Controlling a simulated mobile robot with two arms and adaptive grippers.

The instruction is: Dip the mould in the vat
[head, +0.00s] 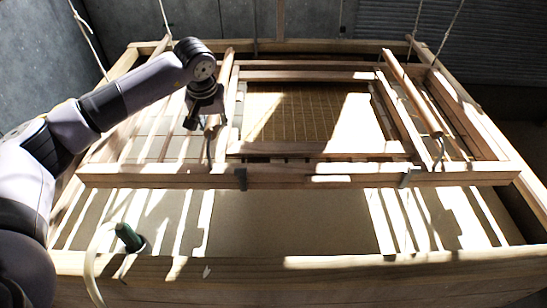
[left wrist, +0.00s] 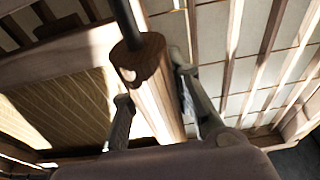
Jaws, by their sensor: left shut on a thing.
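The mould (head: 290,157) is a wooden frame around a tan gridded screen, level over the vat in the head view. Its grid shows at left in the left wrist view (left wrist: 50,115). The vat (head: 330,268) is a large wooden box with pale contents below. My left gripper (head: 205,125) reaches in from the left to the mould's left side. In the left wrist view its fingers (left wrist: 155,105) are closed on a long wooden bar (left wrist: 156,92), one finger on each side. Whether the mould touches the contents is unclear. My right gripper is not in view.
A wooden beam (head: 300,178) with metal hooks crosses in front of the mould. Ropes (head: 450,28) rise at the corners. A second pole (head: 412,92) lies at the mould's right. A green object (head: 129,237) and pale hose (head: 91,270) sit at the front left.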

